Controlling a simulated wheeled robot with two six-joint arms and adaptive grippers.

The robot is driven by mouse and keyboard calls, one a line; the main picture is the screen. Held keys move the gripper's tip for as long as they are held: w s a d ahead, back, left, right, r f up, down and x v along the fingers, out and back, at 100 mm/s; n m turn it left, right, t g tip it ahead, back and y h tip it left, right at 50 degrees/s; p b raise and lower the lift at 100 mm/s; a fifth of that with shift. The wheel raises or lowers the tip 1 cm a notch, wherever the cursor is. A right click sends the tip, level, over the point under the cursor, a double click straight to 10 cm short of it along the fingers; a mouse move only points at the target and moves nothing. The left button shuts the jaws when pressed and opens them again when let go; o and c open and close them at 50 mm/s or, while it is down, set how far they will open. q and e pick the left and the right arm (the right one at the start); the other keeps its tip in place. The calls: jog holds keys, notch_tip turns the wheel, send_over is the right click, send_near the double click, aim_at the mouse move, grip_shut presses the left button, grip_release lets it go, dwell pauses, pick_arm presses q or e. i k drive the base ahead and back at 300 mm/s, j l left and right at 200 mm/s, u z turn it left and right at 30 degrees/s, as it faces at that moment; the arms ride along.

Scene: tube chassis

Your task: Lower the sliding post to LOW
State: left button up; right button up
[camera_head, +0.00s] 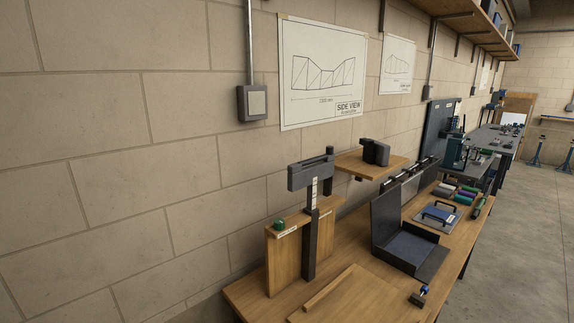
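The sliding post (314,193) stands upright on the workbench at the picture's middle. A pale strip with marks runs down its exposed part; the marks are too small to read. A grey crosshead (311,173) sits on its top, well above a dark upright sleeve (310,250) that the post goes into. The sleeve stands against a wooden panel (286,262). A green knob (279,225) and small labels are at the panel's top edge; the label text is unreadable. Neither of my grippers shows in this view.
The wooden workbench (262,297) runs along a block wall. A small raised wooden shelf (362,164) holds a dark grey block (375,151) right of the post. An open dark case (408,247), a blue-handled tool (419,296) and a wooden board (358,299) lie nearer.

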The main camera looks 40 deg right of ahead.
aim_at(299, 178)
jog(key=z, duration=1.6)
